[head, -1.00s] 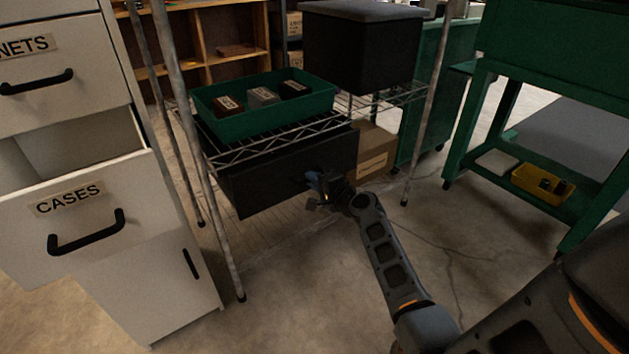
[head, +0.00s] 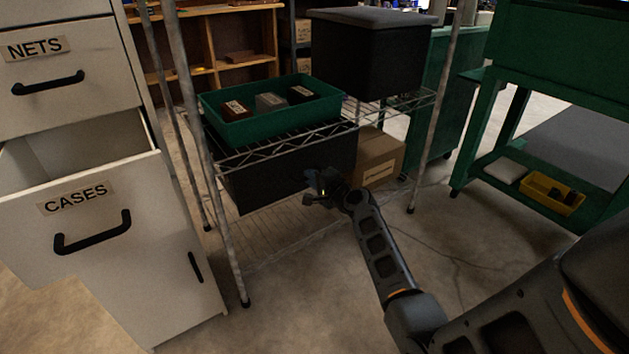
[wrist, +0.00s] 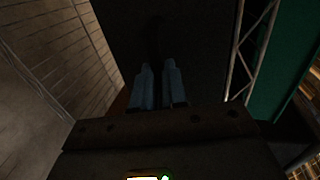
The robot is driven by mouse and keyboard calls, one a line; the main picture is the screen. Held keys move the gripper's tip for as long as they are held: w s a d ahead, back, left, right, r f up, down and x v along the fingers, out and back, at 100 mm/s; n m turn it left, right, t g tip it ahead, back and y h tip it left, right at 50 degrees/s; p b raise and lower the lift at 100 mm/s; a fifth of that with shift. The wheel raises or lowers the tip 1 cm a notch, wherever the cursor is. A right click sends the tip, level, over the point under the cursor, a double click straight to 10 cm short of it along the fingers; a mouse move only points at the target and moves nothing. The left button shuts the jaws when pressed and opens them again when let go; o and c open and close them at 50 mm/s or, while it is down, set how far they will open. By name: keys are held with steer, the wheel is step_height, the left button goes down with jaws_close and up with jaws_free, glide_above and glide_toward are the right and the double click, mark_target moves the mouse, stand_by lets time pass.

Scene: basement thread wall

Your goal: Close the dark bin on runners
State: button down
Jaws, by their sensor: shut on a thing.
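The dark bin (head: 265,178) hangs on runners under the wire shelf in the head view. Its plain dark front faces me, close beneath the shelf's front edge. My gripper (head: 312,182) is at the middle of that front, with its fingers shut on the bin's handle, which is dark and mostly hidden by the fingers. In the wrist view the two blue-grey fingers of my gripper (wrist: 159,88) point at the dark bin front (wrist: 205,45), with a narrow gap between them. I cannot tell from the pictures whether the bin is fully in.
A green tray (head: 234,132) with small boxes stands on the wire shelf (head: 290,138) above. A cardboard box (head: 380,165) sits to the right. At left, the pale cabinet's CASES drawer (head: 100,225) stands open. Floor in front of the shelf is clear.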

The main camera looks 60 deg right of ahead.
steer(key=c, duration=1.2)
jaws_free()
steer(key=shift+w, duration=0.15)
steer(key=shift+o, duration=0.2)
steer(key=p+v, duration=0.2)
steer(key=v, duration=0.5)
steer(key=shift+s, duration=0.35)
steer(key=shift+a, duration=0.15)
